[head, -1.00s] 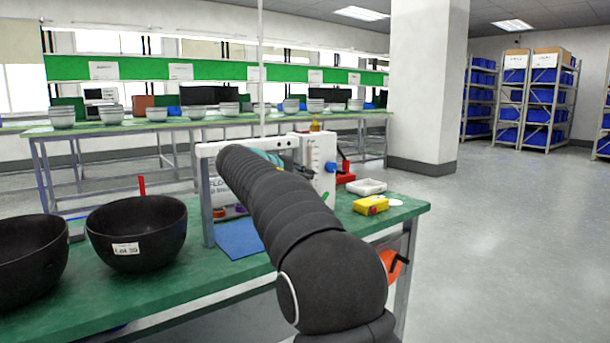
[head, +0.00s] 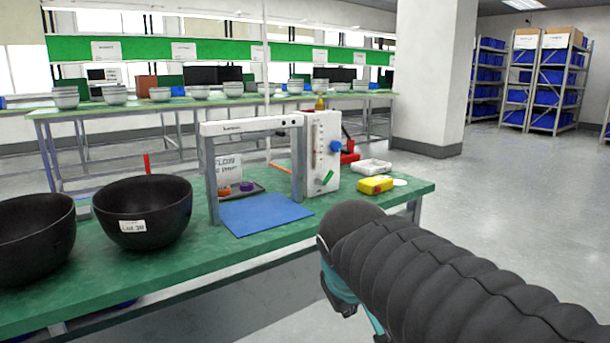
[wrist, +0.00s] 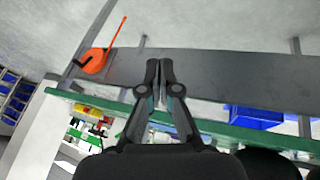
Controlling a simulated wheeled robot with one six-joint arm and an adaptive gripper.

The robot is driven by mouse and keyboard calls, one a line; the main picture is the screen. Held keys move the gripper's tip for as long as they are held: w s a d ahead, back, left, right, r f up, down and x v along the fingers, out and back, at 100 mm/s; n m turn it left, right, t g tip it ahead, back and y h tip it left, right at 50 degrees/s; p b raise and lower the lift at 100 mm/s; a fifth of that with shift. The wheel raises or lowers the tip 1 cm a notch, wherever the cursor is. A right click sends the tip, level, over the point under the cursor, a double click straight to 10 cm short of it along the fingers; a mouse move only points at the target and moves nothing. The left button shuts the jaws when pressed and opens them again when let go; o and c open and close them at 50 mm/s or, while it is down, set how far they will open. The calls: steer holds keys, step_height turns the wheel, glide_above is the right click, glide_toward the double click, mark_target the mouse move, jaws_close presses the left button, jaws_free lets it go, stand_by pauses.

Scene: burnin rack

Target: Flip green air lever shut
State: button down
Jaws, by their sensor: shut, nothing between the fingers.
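A small green lever (head: 327,178) sits on the lower front of a white panel (head: 322,135) on the green bench. The lever lies at a slant. Above it are a blue knob (head: 336,146) and a column of small markings. My gripper (wrist: 158,75) is shut and empty in the wrist view, with its fingertips together near the bench's grey side. In the head view my arm is at the lower right, clear of the panel, and the fingertips cannot be made out. The lever cannot be made out in the wrist view.
A blue mat (head: 262,213) lies under a white-topped frame (head: 250,125). Black bowls (head: 142,210) stand at left. A yellow box (head: 375,184) and white tray (head: 372,166) lie right of the panel. An orange round thing (wrist: 94,61) is at the bench side. Open floor lies right.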

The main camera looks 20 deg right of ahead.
steer(key=s+a+f+m+y, duration=0.1)
steer(key=s+a+f+y, duration=0.1)
steer(key=s+f, duration=0.5)
steer(key=shift+s+a+f+m+y, duration=0.3)
steer(key=shift+s+a+m, duration=0.1)
steer(key=shift+s+a, duration=0.6)
steer(key=shift+s, duration=0.1)
